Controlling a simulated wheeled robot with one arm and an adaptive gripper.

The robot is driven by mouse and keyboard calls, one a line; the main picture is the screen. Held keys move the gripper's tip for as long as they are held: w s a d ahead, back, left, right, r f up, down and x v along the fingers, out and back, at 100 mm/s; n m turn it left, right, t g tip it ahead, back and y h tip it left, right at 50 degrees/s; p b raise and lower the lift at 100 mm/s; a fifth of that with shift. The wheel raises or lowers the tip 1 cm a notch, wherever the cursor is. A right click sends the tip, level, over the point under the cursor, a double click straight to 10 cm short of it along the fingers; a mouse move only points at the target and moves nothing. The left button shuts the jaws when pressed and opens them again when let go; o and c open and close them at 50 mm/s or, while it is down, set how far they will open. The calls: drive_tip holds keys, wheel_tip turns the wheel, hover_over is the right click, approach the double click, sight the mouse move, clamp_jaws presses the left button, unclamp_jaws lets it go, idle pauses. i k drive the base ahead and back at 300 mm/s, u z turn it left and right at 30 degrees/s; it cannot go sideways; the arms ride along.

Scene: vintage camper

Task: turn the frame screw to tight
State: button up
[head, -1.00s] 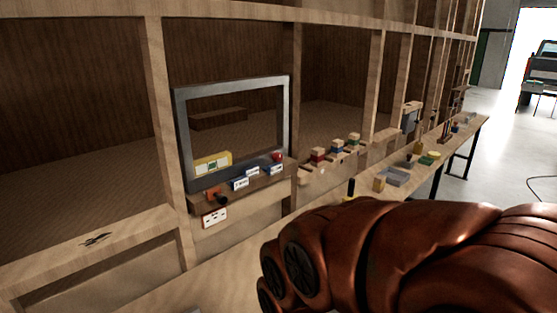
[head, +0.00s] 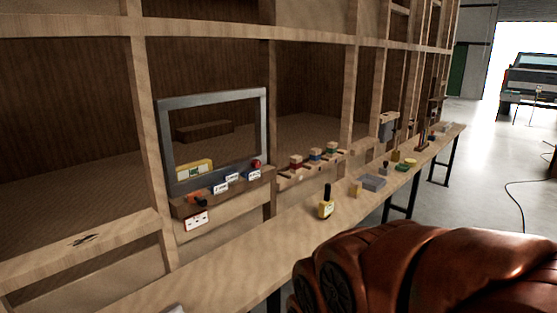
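A grey metal window frame (head: 164,140) is set in the wooden stud wall at the left of the head view. On the small ledge below it sits an orange and black knob-like part (head: 198,199), which may be the frame screw; it is too small to tell. A red round knob (head: 256,164) is at the ledge's right end. Several small white and blue labelled blocks (head: 233,178) stand between them. My copper-coloured arm fills the lower right, well apart from the frame. My gripper is not in view.
A long narrow wooden bench (head: 240,246) runs along the wall. On it stand a yellow bottle with a black top (head: 326,207) and a grey tray (head: 373,183). A white outlet plate (head: 197,220) hangs under the ledge.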

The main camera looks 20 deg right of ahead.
sight(255, 164)
drive_tip(key=z, duration=0.15)
drive_tip(key=i, duration=1.1)
drive_tip(key=u, duration=0.45)
